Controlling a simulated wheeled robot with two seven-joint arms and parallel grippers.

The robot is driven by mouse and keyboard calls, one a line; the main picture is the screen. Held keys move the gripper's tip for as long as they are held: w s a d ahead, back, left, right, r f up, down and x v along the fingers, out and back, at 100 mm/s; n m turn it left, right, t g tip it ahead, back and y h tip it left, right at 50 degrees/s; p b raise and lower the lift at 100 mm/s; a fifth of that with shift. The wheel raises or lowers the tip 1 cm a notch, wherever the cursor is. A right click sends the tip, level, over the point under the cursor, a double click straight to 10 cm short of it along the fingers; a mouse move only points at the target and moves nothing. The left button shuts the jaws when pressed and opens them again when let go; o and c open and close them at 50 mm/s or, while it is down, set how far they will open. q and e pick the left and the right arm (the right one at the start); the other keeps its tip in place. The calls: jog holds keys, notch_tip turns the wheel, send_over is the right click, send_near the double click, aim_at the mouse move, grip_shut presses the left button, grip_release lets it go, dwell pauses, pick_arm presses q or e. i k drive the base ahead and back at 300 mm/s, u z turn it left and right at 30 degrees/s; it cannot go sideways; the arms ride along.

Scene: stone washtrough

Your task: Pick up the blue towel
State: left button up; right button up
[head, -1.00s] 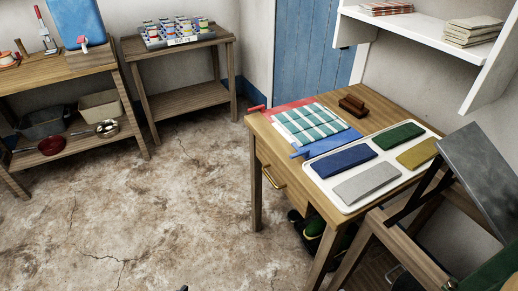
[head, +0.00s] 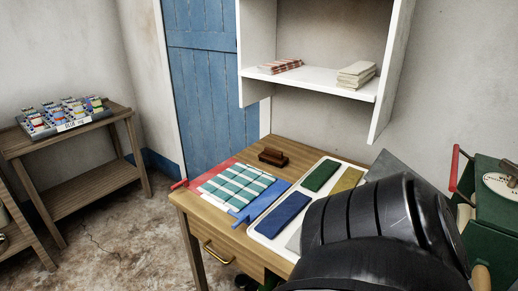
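The blue towel (head: 277,215) is a flat folded rectangle. It lies on the near left part of a white tray (head: 254,229) on the wooden table (head: 194,203). A green towel (head: 320,175) and a yellow towel (head: 346,181) lie behind it on the same tray. A grey towel (head: 295,240) beside it is mostly hidden behind my black arm link, which fills the lower right. Neither of my grippers shows in the head view.
A green checked cloth (head: 236,188) and a brown wooden block (head: 273,157) lie on the table, left of and behind the tray. A white shelf (head: 310,80) hangs above. A side table (head: 88,187) with a rack of colourful jars (head: 67,115) stands left. Some floor there is clear.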

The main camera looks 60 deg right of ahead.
aim_at(274, 222)
jog(key=i, duration=1.8)
jog(key=z, duration=2.3)
